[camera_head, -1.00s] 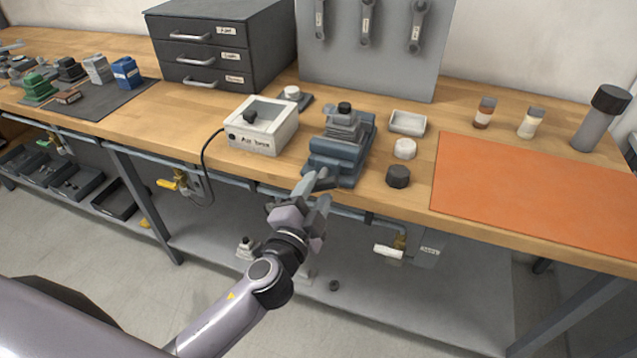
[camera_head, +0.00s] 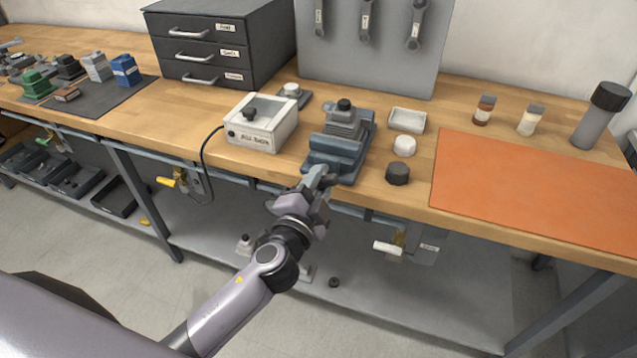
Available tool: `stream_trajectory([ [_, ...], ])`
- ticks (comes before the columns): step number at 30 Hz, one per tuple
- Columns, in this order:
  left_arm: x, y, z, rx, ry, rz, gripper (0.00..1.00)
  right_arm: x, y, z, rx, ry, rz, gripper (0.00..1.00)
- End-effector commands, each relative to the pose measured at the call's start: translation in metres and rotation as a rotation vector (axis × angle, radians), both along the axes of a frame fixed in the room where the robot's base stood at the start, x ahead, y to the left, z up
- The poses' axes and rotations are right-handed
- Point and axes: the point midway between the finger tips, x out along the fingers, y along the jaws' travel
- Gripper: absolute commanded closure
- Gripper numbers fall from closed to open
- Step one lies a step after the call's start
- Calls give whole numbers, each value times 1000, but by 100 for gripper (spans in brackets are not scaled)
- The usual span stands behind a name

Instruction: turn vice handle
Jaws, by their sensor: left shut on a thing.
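The blue-grey vice (camera_head: 340,143) stands at the front edge of the wooden bench, with a grey part and a black knob on top. My left gripper (camera_head: 322,178) is at the front of the vice, just off the bench edge. Its fingers are close together, shut at the place where the vice handle sits. The handle itself is hidden by the fingers. My right gripper is not in view.
An orange mat (camera_head: 535,190) covers the bench at right.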

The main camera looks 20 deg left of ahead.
Motion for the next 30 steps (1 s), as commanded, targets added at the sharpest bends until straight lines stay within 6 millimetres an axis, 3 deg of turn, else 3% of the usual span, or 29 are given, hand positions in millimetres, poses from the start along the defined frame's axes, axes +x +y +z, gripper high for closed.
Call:
stream_trajectory([
  [9,0,-1,0,20,-2,-2,100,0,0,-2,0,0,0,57],
  [10,0,-1,0,20,-2,-2,64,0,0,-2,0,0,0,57],
  [11,0,-1,0,20,-2,-2,54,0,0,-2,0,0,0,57],
  [22,-3,0,-1,19,0,-1,53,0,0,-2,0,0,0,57],
  [30,-35,1,-3,18,2,0,53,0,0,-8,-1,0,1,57],
])
